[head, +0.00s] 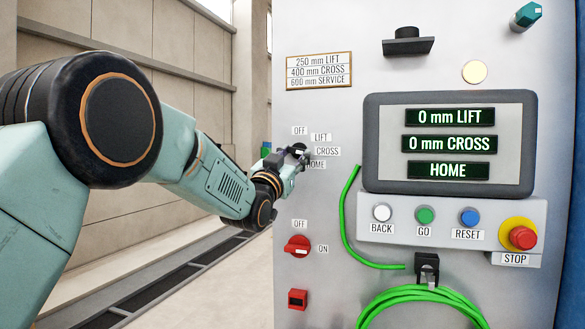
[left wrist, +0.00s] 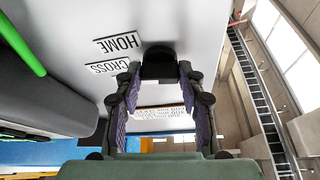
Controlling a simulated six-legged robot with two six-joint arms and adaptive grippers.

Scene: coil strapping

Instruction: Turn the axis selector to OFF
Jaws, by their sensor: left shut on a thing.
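The axis selector (head: 299,148) is a small black knob on the grey panel, ringed by the labels OFF, LIFT, CROSS and HOME. My left gripper (head: 291,157) is at the knob and covers much of it. In the left wrist view the left gripper (left wrist: 158,76) has its two fingers on either side of the black knob (left wrist: 158,60), shut on it. The knob's pointer is hidden, so I cannot tell its setting from the knob. The display (head: 449,143) reads 0 mm LIFT, 0 mm CROSS and HOME. My right gripper is not in view.
Below the selector are a red OFF/ON switch (head: 298,246) and a red socket (head: 298,299). A green cable (head: 349,225) runs down the panel to a hook (head: 427,265). A red stop button (head: 522,237) and other buttons sit at the right.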

